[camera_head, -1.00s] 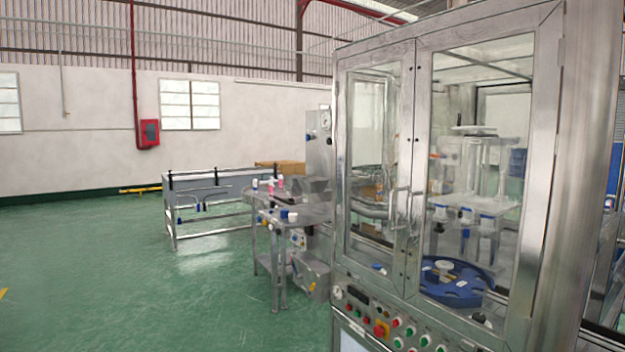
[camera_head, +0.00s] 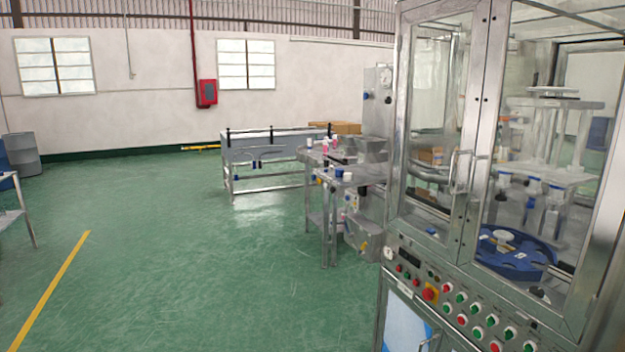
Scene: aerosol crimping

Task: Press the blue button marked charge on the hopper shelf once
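I cannot make out a blue button marked charge or a hopper shelf for certain in the head view. A steel work table (camera_head: 345,179) with small bottles and caps on it stands left of the tall glass-doored machine (camera_head: 476,120). The machine's front panel (camera_head: 462,312) carries several red and green buttons and a red knob on a yellow plate (camera_head: 430,292). My gripper is not in view.
Open green floor (camera_head: 170,260) lies at the left and centre. A grey conveyor bench (camera_head: 265,148) with cardboard boxes behind it stands farther back. The machine blocks the right side.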

